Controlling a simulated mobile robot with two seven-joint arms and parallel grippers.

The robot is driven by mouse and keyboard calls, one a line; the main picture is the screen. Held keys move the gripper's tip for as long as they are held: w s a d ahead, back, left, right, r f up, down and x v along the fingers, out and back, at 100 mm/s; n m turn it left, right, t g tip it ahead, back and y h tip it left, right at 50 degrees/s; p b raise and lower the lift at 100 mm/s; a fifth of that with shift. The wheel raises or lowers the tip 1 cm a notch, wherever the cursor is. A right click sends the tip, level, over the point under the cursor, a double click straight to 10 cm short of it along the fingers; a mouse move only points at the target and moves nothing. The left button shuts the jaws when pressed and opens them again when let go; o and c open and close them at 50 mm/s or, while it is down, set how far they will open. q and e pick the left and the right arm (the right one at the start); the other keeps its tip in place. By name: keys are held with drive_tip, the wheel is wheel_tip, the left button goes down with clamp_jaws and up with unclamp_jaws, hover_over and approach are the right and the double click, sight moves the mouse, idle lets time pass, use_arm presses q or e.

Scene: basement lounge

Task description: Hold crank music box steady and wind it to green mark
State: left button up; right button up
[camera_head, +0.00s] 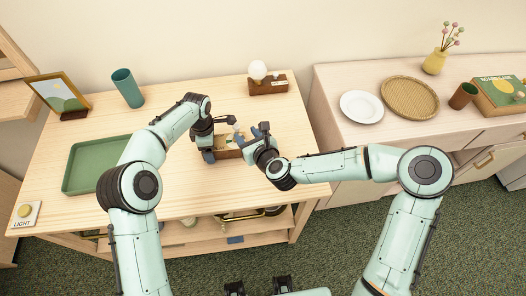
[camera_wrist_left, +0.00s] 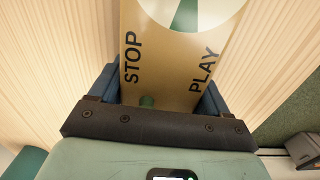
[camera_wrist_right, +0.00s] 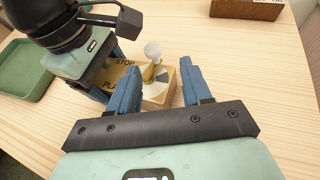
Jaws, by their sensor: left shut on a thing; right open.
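The music box (camera_head: 230,153) is a small wooden box near the table's front right. Its top carries the words STOP and PLAY and a white dial with a green wedge (camera_wrist_left: 187,17). In the right wrist view the box (camera_wrist_right: 159,92) shows a crank with a brass arm (camera_wrist_right: 150,73) and a pale round knob (camera_wrist_right: 152,50). My left gripper (camera_wrist_left: 157,88) is shut on the box, one blue finger along each side. My right gripper (camera_wrist_right: 157,80) is open, its fingers either side of the crank in the picture; contact cannot be told. The dial is partly cut off in the left wrist view.
A green tray (camera_head: 77,187), a teal cup (camera_head: 128,88), a framed picture (camera_head: 58,95) and a light switch (camera_head: 24,214) are on the left. A wooden block with a white bulb (camera_head: 268,85) stands behind the box. A sideboard (camera_head: 335,87) with a plate stands right.

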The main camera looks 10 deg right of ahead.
drive_tip(key=v, duration=1)
drive_tip(key=shift+s, duration=0.15)
drive_tip(key=m+y, duration=0.2)
drive_tip(key=m, duration=3.2)
approach(238, 127)
drive_tip(key=shift+g, duration=0.4)
drive_tip(key=x, duration=0.8)
drive_tip(key=shift+w+r, duration=0.2)
drive_tip(key=shift+w, duration=0.05)
